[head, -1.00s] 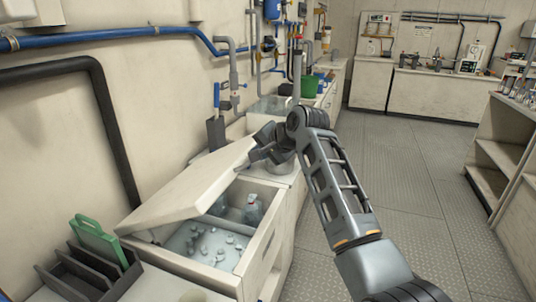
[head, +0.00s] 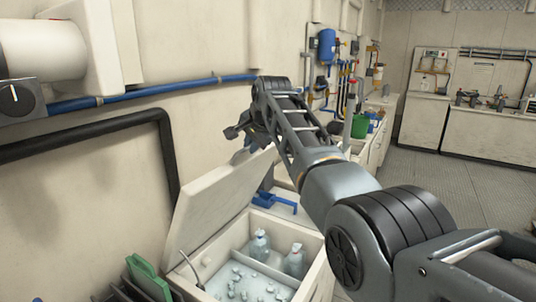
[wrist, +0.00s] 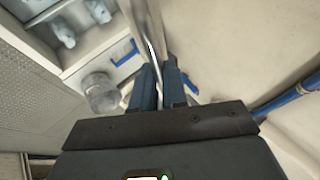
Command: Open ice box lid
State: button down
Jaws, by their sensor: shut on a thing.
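The white ice box lid (head: 220,200) stands steeply raised, tilted back toward the wall, hinged on the left side of the ice box (head: 317,275). The open box shows two clear bottles (head: 260,245) and several ice cubes (head: 243,283). My gripper (head: 241,131) is at the lid's upper far corner, partly hidden by my own arm. In the wrist view my gripper's two blue-grey fingers (wrist: 160,78) are closed on the lid's narrow edge (wrist: 152,32). The bottles also show there at upper left (wrist: 64,30).
A black pipe (head: 168,150) and a blue pipe (head: 180,86) run along the wall behind the lid. A blue tool (head: 270,200) lies on the counter beyond the box. A green item (head: 148,278) stands in a dark rack at the near left. Floor is clear at right.

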jog(key=shift+w+a+r, duration=0.25)
jog(key=shift+w+a, duration=0.15)
jog(key=shift+a, duration=0.15)
jog(key=shift+w+a+r, duration=0.25)
jog(key=shift+w+a, duration=0.15)
jog(key=shift+a, duration=0.1)
jog(key=c, duration=1.2)
grip_release()
jog(key=shift+b+v, duration=0.55)
jog(key=shift+v, duration=3.35)
jog(key=shift+c, duration=0.3)
